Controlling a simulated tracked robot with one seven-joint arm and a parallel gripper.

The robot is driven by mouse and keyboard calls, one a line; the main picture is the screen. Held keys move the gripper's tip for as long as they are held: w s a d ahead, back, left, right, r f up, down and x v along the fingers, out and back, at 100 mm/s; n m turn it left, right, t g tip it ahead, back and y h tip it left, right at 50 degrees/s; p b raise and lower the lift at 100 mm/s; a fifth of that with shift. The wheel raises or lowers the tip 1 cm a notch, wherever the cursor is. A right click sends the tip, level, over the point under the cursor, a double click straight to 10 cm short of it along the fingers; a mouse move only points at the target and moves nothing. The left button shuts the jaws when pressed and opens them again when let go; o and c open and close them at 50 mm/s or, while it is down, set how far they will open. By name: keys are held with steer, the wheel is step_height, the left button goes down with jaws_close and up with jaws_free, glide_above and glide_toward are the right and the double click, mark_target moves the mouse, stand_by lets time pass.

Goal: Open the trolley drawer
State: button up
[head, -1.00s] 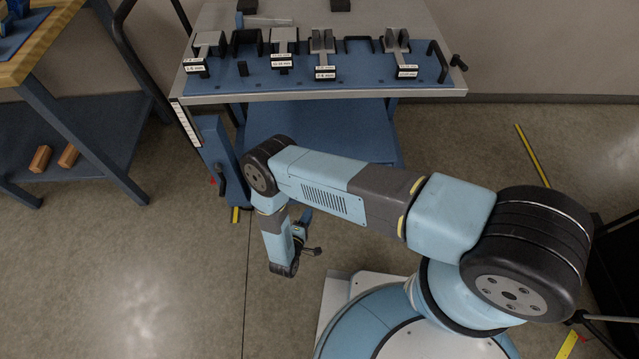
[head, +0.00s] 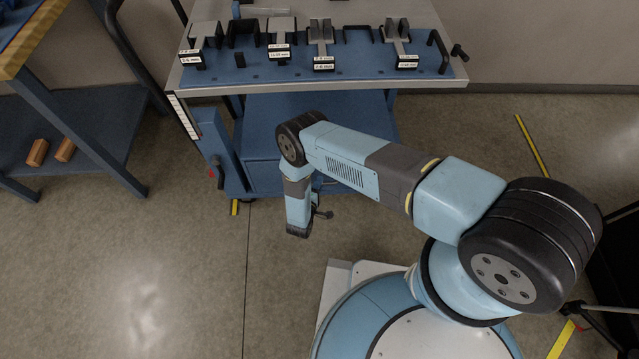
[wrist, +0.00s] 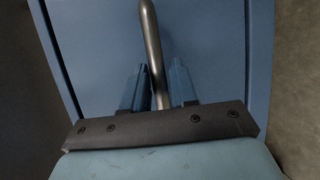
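The blue trolley (head: 205,150) stands at the top of the head view, with a blue unit (head: 320,125) under its top. In the wrist view, a blue panel (wrist: 95,55), which looks like the drawer front, fills most of the picture. A grey metal bar handle (wrist: 150,35) runs down it. My gripper (wrist: 160,78) has one finger on each side of the bar, with narrow gaps showing. It looks open around the bar. In the head view, my gripper's fingers are hidden behind my wrist. I cannot tell whether the drawer is pulled out.
Labelled holders (head: 322,45) and blocks stand on the trolley top. A workbench (head: 70,110) with wooden blocks (head: 37,152) on its shelf is at the left. Yellow floor tape (head: 532,145) lies at the right. The floor at lower left is clear.

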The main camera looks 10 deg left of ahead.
steer(key=shift+w+d+f, duration=0.1)
steer(key=shift+w, duration=0.4)
jaws_close()
